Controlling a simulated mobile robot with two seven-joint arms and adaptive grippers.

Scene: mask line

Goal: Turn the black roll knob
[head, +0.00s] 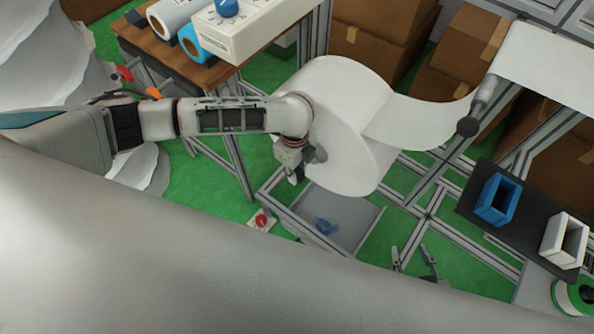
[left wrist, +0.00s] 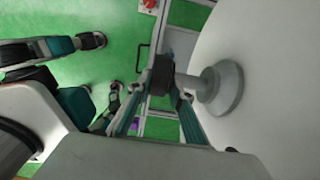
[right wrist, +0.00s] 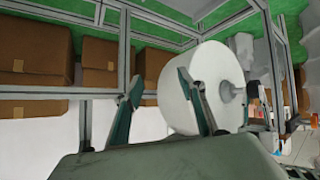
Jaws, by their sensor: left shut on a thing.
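The large white roll (head: 345,120) hangs in the middle of the head view, its sheet running right. In the left wrist view, a black knob (left wrist: 161,77) sits on the end of a grey hub (left wrist: 222,88) on the roll's end face. My left gripper (left wrist: 164,88) has its fingers on both sides of this knob, shut on it. In the head view my left gripper (head: 296,168) is at the roll's left end, and the knob is mostly hidden. My right gripper (head: 415,262) is open and empty, low and right of the roll; it also shows in the right wrist view (right wrist: 160,88).
Another dark round end (head: 467,126) is on a grey roller to the right. A grey tray (head: 372,222) lies below the roll. A dark board (head: 470,205) carries blue and white holders. A red button (head: 262,220) and aluminium frame bars are nearby.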

